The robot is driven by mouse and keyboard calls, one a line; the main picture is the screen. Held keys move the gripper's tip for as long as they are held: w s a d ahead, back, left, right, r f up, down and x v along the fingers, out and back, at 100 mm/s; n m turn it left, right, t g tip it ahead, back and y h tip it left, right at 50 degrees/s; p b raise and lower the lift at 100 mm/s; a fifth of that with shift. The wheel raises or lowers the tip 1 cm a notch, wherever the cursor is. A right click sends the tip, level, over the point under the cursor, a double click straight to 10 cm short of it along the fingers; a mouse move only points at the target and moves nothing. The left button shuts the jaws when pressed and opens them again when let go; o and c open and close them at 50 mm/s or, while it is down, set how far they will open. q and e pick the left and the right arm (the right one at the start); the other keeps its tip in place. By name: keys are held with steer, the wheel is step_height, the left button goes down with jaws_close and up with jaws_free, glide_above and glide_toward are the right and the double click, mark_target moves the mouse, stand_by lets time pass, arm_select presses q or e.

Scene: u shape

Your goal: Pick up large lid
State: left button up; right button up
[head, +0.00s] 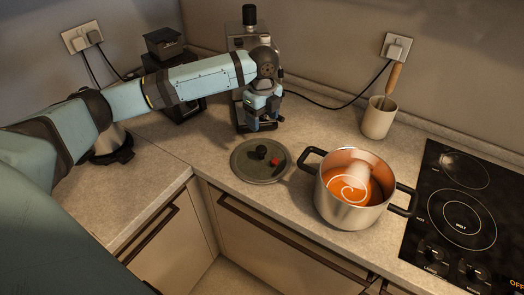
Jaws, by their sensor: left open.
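The large lid (246,169) is a round grey-green disc with a dark knob in its middle and a small red part beside the knob. It lies flat on the counter, left of the pot. My left gripper (266,124) is open and empty. It hangs above the counter behind the lid, pointing down, apart from the lid. My right gripper does not show.
A steel pot (345,206) with orange soup and dark handles stands right of the lid, beside the black hob (465,210). A beige utensil holder (379,118) stands near the back wall. A coffee machine (239,40) stands behind my left gripper.

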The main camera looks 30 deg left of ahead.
mark_target(261, 148)
arm_select(q)
steer(key=f, duration=0.7)
steer(key=shift+s+d+f, duration=0.1)
steer(key=shift+s+f, duration=0.05)
steer(key=shift+s, duration=0.05)
steer(key=shift+f+p, duration=0.3)
steer(key=shift+f, duration=0.65)
steer(key=f, duration=0.4)
steer(key=shift+a+f, duration=0.15)
steer(key=shift+a, duration=0.15)
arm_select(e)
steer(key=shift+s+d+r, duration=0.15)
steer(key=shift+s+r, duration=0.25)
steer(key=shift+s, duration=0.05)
arm_select(q)
steer(key=shift+c, duration=0.5)
steer(key=c, duration=1.1)
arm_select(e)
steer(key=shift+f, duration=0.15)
